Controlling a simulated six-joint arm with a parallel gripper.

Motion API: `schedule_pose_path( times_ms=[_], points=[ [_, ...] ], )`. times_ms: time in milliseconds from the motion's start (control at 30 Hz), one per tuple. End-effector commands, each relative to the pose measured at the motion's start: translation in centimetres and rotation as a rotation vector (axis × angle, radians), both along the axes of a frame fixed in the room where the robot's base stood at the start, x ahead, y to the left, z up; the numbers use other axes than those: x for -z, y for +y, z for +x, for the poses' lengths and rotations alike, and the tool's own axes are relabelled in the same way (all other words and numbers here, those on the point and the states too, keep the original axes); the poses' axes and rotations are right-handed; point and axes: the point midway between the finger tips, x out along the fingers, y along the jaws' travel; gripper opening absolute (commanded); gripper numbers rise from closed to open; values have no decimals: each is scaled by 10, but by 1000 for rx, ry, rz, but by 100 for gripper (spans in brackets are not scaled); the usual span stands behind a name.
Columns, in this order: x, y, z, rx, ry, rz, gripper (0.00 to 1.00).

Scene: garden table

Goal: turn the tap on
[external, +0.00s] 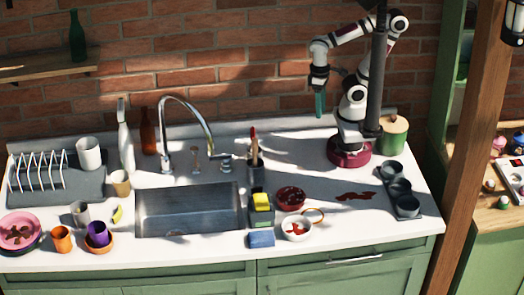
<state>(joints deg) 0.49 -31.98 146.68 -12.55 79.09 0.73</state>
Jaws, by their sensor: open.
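A chrome tap (164,125) with a tall curved neck stands at the back left of the sink (187,210). I cannot see any water running. My gripper (320,103) hangs high above the counter at the right, pointing down, well apart from the tap. It is open, with nothing clearly held; its teal fingers look narrow from this side.
A utensil holder (256,172) with upright tools stands just right of the tap fitting. Tall bottles (125,140) stand left of the tap. A dark post passes in front of my arm.

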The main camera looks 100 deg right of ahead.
Motion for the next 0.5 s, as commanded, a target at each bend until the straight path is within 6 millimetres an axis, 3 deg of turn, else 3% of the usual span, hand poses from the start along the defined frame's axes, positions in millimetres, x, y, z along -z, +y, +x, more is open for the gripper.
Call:
schedule_pose_path(
  times_ms=[133, 233, 267, 367, 500],
  points=[
    [0, 0, 0, 0, 0, 0, 57],
    [-4, -1, 8, -10, -1, -3, 41],
    [-9, -1, 18, -24, -2, -7, 41],
    [-30, -6, 84, -114, -12, -34, 41],
    [-34, -12, 209, -286, -33, -86, 41]
  ],
)
